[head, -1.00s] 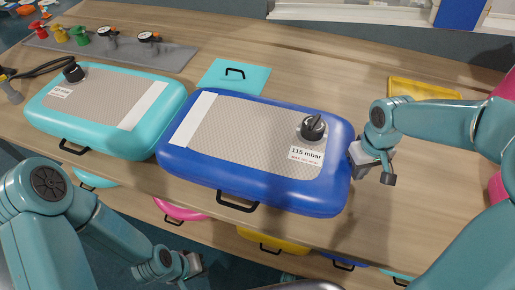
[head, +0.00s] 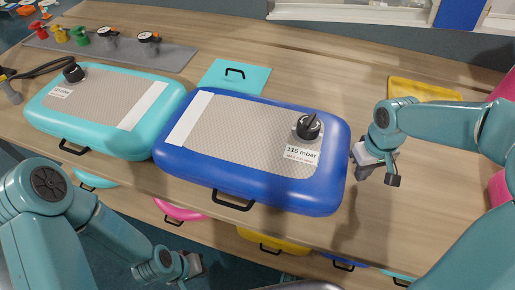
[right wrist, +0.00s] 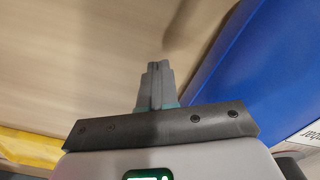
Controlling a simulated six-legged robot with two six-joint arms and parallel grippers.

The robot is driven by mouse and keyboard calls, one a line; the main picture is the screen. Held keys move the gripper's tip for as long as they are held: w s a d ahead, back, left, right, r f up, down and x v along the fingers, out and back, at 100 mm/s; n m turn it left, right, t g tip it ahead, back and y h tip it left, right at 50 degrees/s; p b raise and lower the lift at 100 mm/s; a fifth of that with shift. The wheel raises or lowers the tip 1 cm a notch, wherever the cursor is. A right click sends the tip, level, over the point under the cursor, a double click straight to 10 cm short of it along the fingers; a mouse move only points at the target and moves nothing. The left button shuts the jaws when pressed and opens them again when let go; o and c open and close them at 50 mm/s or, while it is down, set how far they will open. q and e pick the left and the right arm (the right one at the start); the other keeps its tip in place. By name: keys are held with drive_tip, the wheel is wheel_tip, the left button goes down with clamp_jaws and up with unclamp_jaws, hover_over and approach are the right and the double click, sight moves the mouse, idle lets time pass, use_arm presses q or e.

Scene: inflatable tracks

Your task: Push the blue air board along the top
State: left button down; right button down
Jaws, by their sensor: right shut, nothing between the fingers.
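The blue air board (head: 250,192) lies flat on the wooden bench top, with a grey textured top, a white strip, a black valve knob and a 115 mbar label. Its left end meets or nearly meets the turquoise air board (head: 150,139). My right gripper (head: 377,172) is shut and empty, just right of the blue board's right end; a narrow gap seems to show between them. In the right wrist view the shut fingers (right wrist: 155,85) stand beside the blue board's side (right wrist: 250,65). My left gripper (head: 190,268) hangs low in front of the bench; its fingers are too small to read.
A grey mat (head: 175,58) with coloured fittings and gauges is at the back left. A yellow piece (head: 424,88) lies back right. Coloured handled items sit below the bench edge.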

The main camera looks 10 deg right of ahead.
drive_tip(key=shift+s+d, duration=0.25)
drive_tip(key=shift+d, duration=0.15)
drive_tip(key=shift+r, duration=0.1)
wheel_tip(320, 180, up, 10)
drive_tip(key=p, duration=0.7)
drive_tip(key=shift+p, duration=0.35)
drive_tip(key=shift+s, duration=0.15)
